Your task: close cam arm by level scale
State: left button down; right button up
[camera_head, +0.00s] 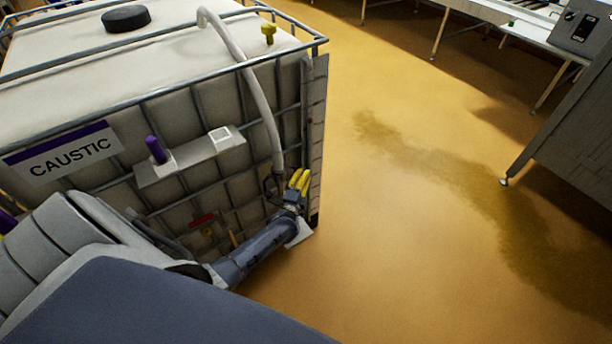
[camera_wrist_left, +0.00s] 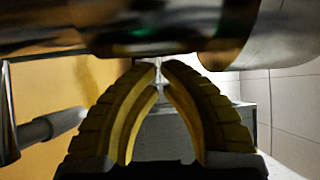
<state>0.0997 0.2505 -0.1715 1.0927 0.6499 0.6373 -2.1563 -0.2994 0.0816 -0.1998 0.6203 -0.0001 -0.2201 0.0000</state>
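A pale hose (camera_head: 262,100) runs down the caustic tank's front to a fitting near the lower right corner. The level scale (camera_head: 317,130) is a pale marked strip along that corner. My left gripper (camera_head: 301,177), with yellow fingers, is beside the hose's lower end and close to the scale. In the left wrist view its fingertips (camera_wrist_left: 161,63) nearly meet, just under a blurred metal fitting (camera_wrist_left: 150,35). No held thing can be made out between them. A dark loop (camera_head: 268,186) shows by the hose end; I cannot tell whether it is a cam arm. My right gripper is not seen.
The white caged tank (camera_head: 60,50) with a CAUSTIC sign (camera_head: 60,153) fills the left. A bracket (camera_head: 190,157) with a purple handle sticks out of its front. A grey bar (camera_wrist_left: 50,125) is left of the fingers. Yellow floor (camera_head: 400,220) is free to the right.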

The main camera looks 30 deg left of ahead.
pick_arm(q)
jog(key=shift+s+a+f, duration=0.3)
jog(key=shift+s+a, duration=0.2)
jog(key=shift+s, duration=0.05)
dwell(0.4)
jog(key=w+d, duration=0.2)
jog(key=d, duration=0.2)
jog(key=r+v, duration=0.1)
jog(key=v, duration=0.8)
jog(key=shift+s, duration=0.4)
